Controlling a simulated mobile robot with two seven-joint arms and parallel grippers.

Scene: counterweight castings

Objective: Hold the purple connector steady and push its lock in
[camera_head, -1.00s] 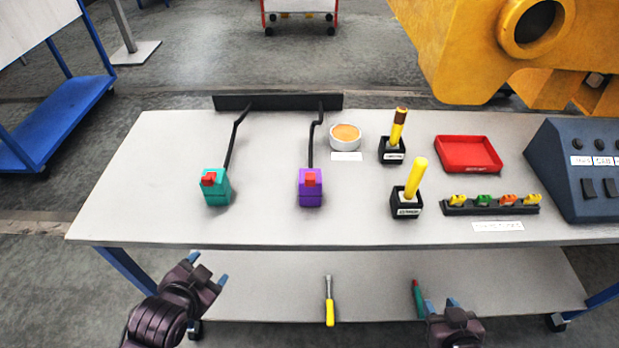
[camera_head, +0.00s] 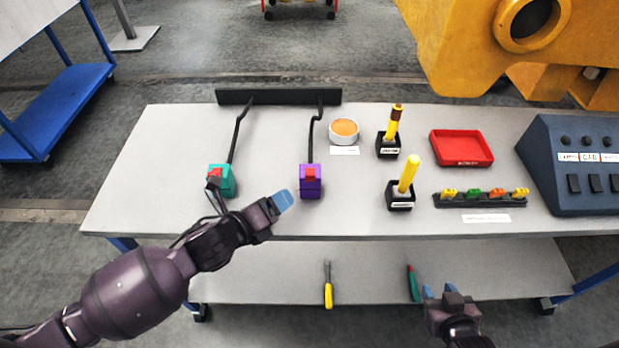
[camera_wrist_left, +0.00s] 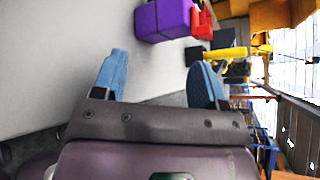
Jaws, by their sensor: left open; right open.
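The purple connector (camera_head: 310,188) stands on the table with its red lock (camera_head: 310,172) on top at its back part and a black cable running to the back. In the left wrist view the purple connector (camera_wrist_left: 162,20) is ahead of the fingers, with the red lock (camera_wrist_left: 202,20) on its right side. My left gripper (camera_head: 283,201) is at the table's front part, just left of and nearer than the connector, apart from it. Its blue fingers are open and empty in the left wrist view (camera_wrist_left: 158,85). My right gripper (camera_head: 440,292) is open, low in front of the table.
A teal connector (camera_head: 228,184) with a red lock stands to the left, partly behind my left arm. Right of the purple connector are black holders with yellow pens (camera_head: 408,175), a round tub (camera_head: 344,130), a red tray (camera_head: 462,148) and a control box (camera_head: 575,165). Screwdrivers lie on the lower shelf.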

